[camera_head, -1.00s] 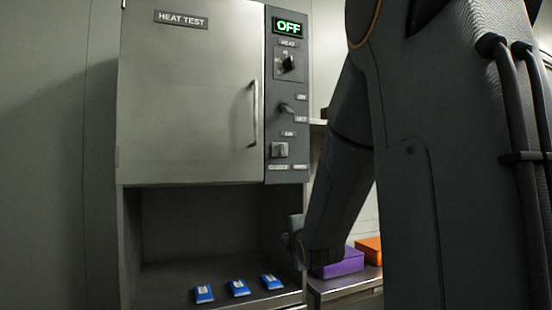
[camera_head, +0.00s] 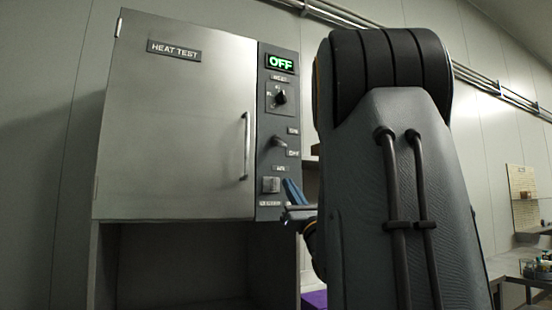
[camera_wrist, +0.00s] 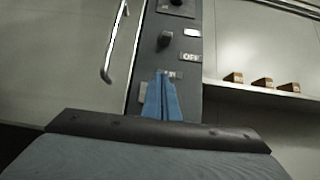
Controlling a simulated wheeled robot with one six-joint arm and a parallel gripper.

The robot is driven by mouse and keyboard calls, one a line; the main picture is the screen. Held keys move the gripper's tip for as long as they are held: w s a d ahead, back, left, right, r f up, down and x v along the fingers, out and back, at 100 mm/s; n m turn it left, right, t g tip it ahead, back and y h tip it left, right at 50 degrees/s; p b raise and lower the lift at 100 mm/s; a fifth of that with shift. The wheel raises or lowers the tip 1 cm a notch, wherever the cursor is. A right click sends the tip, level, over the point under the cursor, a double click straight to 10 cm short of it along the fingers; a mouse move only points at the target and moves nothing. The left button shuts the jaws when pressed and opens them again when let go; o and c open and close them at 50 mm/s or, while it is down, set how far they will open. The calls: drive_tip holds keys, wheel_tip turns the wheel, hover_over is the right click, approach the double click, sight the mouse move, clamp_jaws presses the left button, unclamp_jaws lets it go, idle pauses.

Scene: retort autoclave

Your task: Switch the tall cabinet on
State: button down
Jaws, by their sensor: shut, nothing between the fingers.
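The tall cabinet (camera_head: 180,120) is grey, labelled HEAT TEST, with its door shut and a vertical handle (camera_head: 245,145). Its dark control panel (camera_head: 268,230) has a green display (camera_head: 280,63) reading OFF. Below the display are a heat knob (camera_head: 280,98), a lever switch (camera_head: 279,142) between two labels, and a square button (camera_head: 271,185). The lever also shows in the wrist view (camera_wrist: 165,40) above my fingers, beside the OFF label. My gripper (camera_head: 288,184) is shut and empty, close to the panel by the square button, which its blue fingers (camera_wrist: 162,75) partly cover in the wrist view.
An open bay (camera_head: 180,265) lies under the cabinet. A shelf (camera_wrist: 260,95) with several brown boxes (camera_wrist: 233,78) is right of the panel. A purple box (camera_head: 314,299) sits low by my arm. A bench (camera_head: 525,268) stands at the far right.

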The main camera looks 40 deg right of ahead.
sight(280, 143)
drive_tip(key=shift+s+d, duration=0.15)
drive_tip(key=shift+d, duration=0.1)
drive_tip(key=p+x, duration=0.4)
drive_tip(key=x, duration=0.5)
drive_tip(key=shift+w+d+r, duration=0.1)
drive_tip(key=shift+w+r, duration=0.1)
drive_tip(key=shift+r, duration=0.05)
drive_tip(key=r+p, duration=0.1)
drive_tip(key=s+r+p, duration=0.1)
drive_tip(key=r, duration=0.1)
drive_tip(key=shift+s+a+r, duration=0.2)
drive_tip(key=shift+s+r, duration=0.05)
drive_tip(key=shift+r, duration=0.05)
